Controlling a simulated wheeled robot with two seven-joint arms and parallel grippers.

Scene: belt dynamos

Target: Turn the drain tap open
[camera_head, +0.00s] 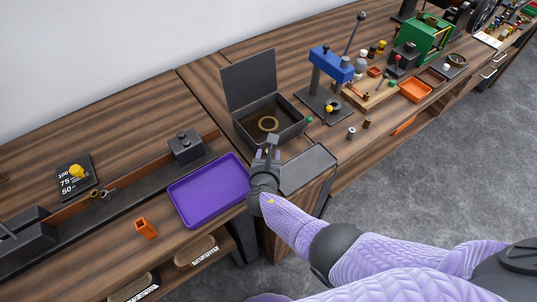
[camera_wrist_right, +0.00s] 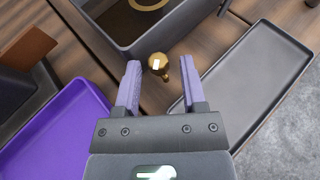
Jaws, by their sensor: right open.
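A brass drain tap (camera_wrist_right: 157,65) with a round knob and short stem shows in the wrist view, at the front wall of a dark grey open tank (camera_wrist_right: 120,47). In the head view the tank (camera_head: 247,125) has a raised lid and a brass ring inside; I cannot make out the tap there, near my gripper. My right gripper (camera_head: 267,154) is at the tank's front. In the wrist view its purple fingers (camera_wrist_right: 161,75) are apart, one on each side of the tap, with gaps and no visible contact. My left gripper is not in view.
A purple tray (camera_head: 207,190) lies left of my right gripper, and a shallow grey tray (camera_head: 306,168) lies to its right. A blue press (camera_head: 330,65) stands right of the tank. An orange block (camera_head: 145,228) sits at the front left.

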